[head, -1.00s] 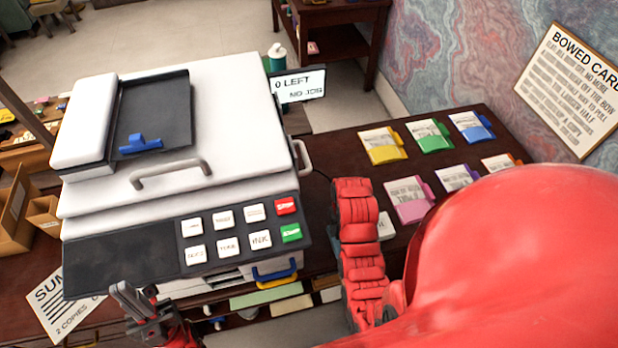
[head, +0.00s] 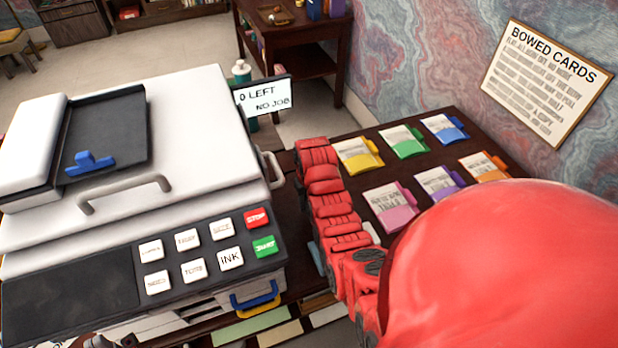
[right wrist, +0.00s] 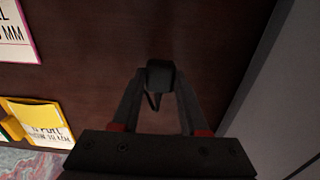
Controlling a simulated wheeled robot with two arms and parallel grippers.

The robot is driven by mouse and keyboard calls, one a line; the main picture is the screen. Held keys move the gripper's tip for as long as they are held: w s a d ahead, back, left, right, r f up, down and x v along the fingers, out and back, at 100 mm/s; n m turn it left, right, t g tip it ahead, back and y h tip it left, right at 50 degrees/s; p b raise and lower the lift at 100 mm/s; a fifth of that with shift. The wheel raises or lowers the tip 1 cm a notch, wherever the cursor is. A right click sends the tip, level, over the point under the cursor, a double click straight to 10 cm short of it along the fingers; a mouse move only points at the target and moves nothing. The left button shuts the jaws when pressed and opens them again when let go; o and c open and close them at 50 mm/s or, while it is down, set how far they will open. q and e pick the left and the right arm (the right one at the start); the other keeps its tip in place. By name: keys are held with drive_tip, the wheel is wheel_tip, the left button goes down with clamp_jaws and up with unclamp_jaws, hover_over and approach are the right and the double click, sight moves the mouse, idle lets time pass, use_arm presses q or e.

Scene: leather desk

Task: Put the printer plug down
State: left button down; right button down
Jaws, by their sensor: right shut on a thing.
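The printer plug (right wrist: 160,74) is a small black block with a short dark piece hanging below it in the right wrist view. My right gripper (right wrist: 159,88) is shut on it, one finger on each side, over the dark brown desk top (right wrist: 90,75). I cannot tell whether the plug touches the desk. In the head view my red arm hides the right gripper and the plug. The white printer (head: 200,120) stands at left. My left gripper (head: 108,341) barely shows at the bottom edge in front of it, its jaws mostly cut off.
Yellow (head: 357,155), green (head: 403,141), blue (head: 444,128), pink (head: 390,207), purple (head: 439,182) and orange (head: 484,166) card packs lie on the desk right of my arm. A small screen (head: 264,97) stands behind the printer. The grey printer side (right wrist: 275,100) borders the plug's right.

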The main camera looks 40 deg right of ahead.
drive_tip(key=shift+w, duration=0.15)
drive_tip(key=shift+f+p, duration=0.85)
drive_tip(key=shift+p, duration=0.05)
drive_tip(key=shift+d+f, duration=0.1)
drive_tip(key=shift+f, duration=0.85)
drive_tip(key=shift+f+b, duration=0.35)
drive_tip(key=shift+f, duration=0.25)
drive_tip(key=shift+c, duration=2.1)
unclamp_jaws()
drive_tip(key=shift+r, duration=0.1)
